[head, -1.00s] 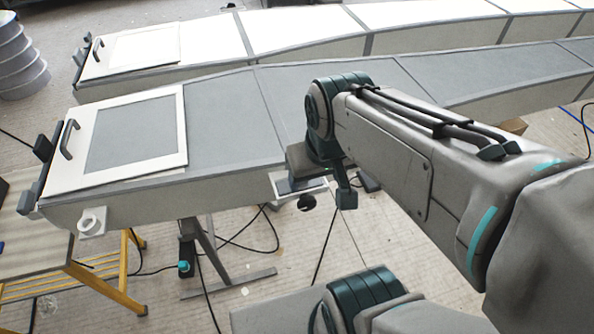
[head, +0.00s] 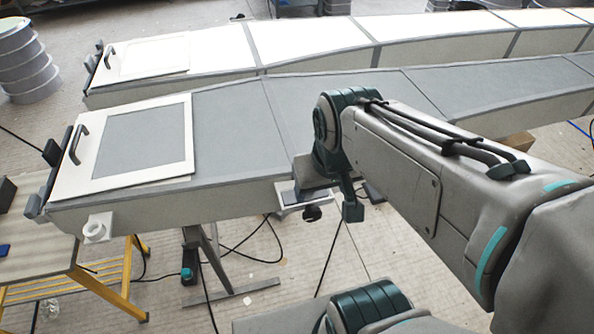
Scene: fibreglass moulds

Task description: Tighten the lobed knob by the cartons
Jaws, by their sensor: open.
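A small dark knob (head: 312,213) with an uneven, lobed-looking outline sits at a pale plate (head: 291,197) on the near side of the closer grey mould (head: 232,115). My gripper (head: 332,208) is open beside the knob. One dark teal finger (head: 352,209) shows just to the knob's right, apart from it in the picture. The other finger is hidden or cannot be made out. How near the finger is in depth cannot be told. A brown carton (head: 517,144) shows partly behind my arm, at the right.
A second, white-topped mould (head: 320,40) lies behind. A white ring fitting (head: 98,228) juts from the near mould's left end. A yellow-legged bench (head: 130,290) stands lower left. A grey stand (head: 212,260) and loose black cables are below the mould.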

